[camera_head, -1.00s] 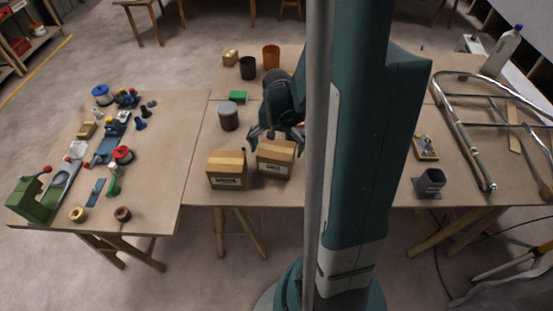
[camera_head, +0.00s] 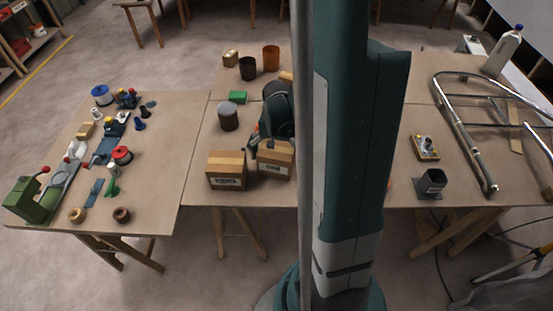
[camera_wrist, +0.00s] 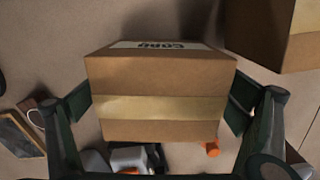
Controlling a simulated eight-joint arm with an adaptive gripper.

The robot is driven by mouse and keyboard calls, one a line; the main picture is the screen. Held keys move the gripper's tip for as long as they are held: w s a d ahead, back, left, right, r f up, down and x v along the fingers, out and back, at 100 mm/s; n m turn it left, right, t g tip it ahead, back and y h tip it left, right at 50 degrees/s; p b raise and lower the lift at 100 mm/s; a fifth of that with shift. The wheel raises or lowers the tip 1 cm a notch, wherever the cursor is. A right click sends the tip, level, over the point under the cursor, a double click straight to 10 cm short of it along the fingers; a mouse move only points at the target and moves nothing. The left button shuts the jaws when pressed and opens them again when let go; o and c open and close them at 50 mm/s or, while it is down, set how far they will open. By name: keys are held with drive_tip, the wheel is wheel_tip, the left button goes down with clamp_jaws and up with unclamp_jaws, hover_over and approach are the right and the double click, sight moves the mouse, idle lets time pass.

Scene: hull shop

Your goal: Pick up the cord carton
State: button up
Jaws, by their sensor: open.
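The cord carton (camera_head: 276,165) is a brown box with a paler tape band, on the middle table. In the wrist view the cord carton (camera_wrist: 160,80) fills the centre, its white label reading "CORD" upside down. My gripper (camera_head: 268,143) is at this carton in the head view, partly hidden by my own arm. In the wrist view my gripper (camera_wrist: 158,106) is open, one finger on each side of the carton. Whether the fingers touch its sides I cannot tell.
A similar carton (camera_head: 227,170) stands close by on the left; it also shows at the wrist view's upper right (camera_wrist: 270,35). The left table (camera_head: 160,185) holds tools and spools.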

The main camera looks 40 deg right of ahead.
drive_tip(key=c, duration=1)
drive_tip(key=shift+c, duration=0.2)
drive_tip(key=shift+r, duration=0.2)
drive_tip(key=shift+r+p, duration=0.95)
drive_tip(key=shift+r, duration=3.85)
